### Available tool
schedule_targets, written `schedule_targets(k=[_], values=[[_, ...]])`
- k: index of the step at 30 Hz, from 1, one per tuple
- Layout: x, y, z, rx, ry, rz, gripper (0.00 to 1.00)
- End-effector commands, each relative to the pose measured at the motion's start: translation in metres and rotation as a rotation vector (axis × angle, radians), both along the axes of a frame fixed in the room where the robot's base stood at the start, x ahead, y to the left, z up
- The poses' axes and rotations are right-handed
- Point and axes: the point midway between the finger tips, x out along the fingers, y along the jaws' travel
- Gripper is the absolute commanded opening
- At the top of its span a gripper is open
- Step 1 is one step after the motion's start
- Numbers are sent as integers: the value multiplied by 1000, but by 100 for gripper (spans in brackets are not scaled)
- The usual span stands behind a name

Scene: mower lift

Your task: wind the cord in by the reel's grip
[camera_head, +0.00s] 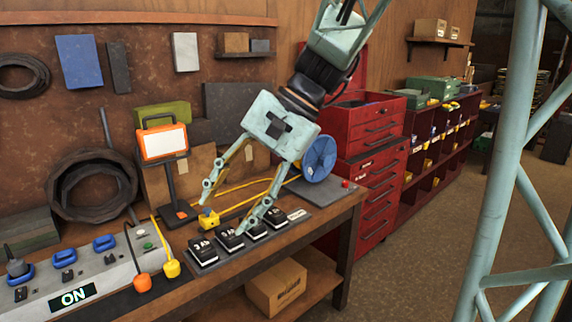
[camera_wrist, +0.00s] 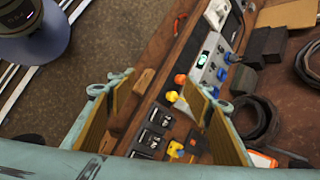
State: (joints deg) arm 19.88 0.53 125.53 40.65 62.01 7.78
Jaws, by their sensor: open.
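The blue reel (camera_head: 319,157) stands upright on a grey plate at the right end of the bench, partly behind my gripper. Its grip cannot be made out. The yellow cord (camera_head: 232,189) runs leftward from near the reel along the bench top, passing behind my fingers. A small yellow piece (camera_head: 208,218) sits on the bench by my fingers; a yellow piece (camera_wrist: 177,150) also shows low in the wrist view. My gripper (camera_head: 226,211) is open and empty, pointing down over the bench and left of the reel. Its spread fingers also show in the wrist view (camera_wrist: 164,92).
A row of black battery blocks (camera_head: 229,239) stands beneath my gripper. A grey power unit (camera_head: 118,268) reading ON, with orange and yellow plugs, lies at left. An orange work lamp (camera_head: 164,143) stands behind. A red tool cabinet (camera_head: 376,155) stands beyond the bench's right end.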

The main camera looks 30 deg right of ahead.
Motion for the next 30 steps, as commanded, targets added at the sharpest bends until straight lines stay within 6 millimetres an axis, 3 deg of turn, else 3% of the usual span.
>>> schedule_targets(k=[17, 30], values=[[115, -56, 0, 278, 78, -281, 47], [197, -128, -11, 491, 111, -498, 47]])
